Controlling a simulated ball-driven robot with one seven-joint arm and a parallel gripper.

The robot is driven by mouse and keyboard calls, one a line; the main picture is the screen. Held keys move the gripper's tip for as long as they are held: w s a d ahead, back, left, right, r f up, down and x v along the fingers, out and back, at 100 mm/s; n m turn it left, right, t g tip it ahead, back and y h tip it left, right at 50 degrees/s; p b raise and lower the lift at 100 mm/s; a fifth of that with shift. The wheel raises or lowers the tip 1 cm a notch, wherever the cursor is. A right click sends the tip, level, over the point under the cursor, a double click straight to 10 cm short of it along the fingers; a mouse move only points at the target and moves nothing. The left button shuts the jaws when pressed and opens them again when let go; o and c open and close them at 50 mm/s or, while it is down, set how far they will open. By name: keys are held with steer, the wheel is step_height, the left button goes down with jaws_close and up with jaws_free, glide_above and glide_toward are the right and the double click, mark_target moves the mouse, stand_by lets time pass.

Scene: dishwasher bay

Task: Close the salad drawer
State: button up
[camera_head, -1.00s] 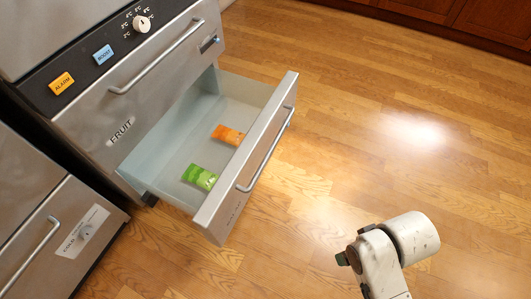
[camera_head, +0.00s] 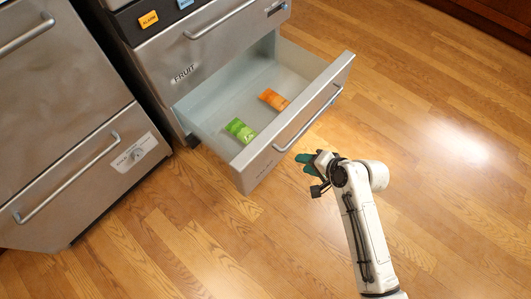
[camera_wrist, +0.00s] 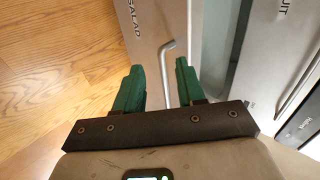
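The salad drawer (camera_head: 300,118) is pulled open under the front labelled FRUIT, with a green packet (camera_head: 240,130) and an orange packet (camera_head: 273,99) lying inside. Its steel front carries a bar handle (camera_head: 308,118). In the wrist view the SALAD label is on the drawer front (camera_wrist: 146,22), and the handle (camera_wrist: 168,72) appears between my fingers. My gripper (camera_head: 304,163) has green fingers and is just in front of the drawer front, below the handle in the head view. In the wrist view my gripper (camera_wrist: 159,68) is open, its fingers apart. I cannot tell whether it touches the handle.
The closed FRUIT front (camera_head: 200,58) is above the open drawer. Another steel unit (camera_head: 80,165) with closed fronts stands at the left. The wooden floor (camera_head: 440,150) to the right is clear. Dark red cabinets (camera_head: 505,20) line the far right.

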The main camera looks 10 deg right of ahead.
mark_target(267, 149)
steer(key=shift+w+a+m, duration=0.3)
steer(key=shift+w+a, duration=0.1)
steer(key=shift+w, duration=0.1)
steer(key=shift+c, duration=0.8)
steer(key=shift+w+a+f, duration=0.2)
steer(key=shift+f, duration=0.05)
steer(key=shift+c, duration=0.7)
steer(key=b+x, duration=0.5)
steer(key=x, duration=0.4)
steer(key=shift+a, duration=0.15)
jaws_close()
steer(key=shift+w+a+r+b, duration=0.1)
steer(key=shift+w+a+b, duration=0.25)
steer(key=shift+w+a, duration=0.4)
steer(key=shift+w+a+b, duration=0.3)
steer(key=shift+w+a, duration=0.15)
steer(key=shift+w, duration=0.5)
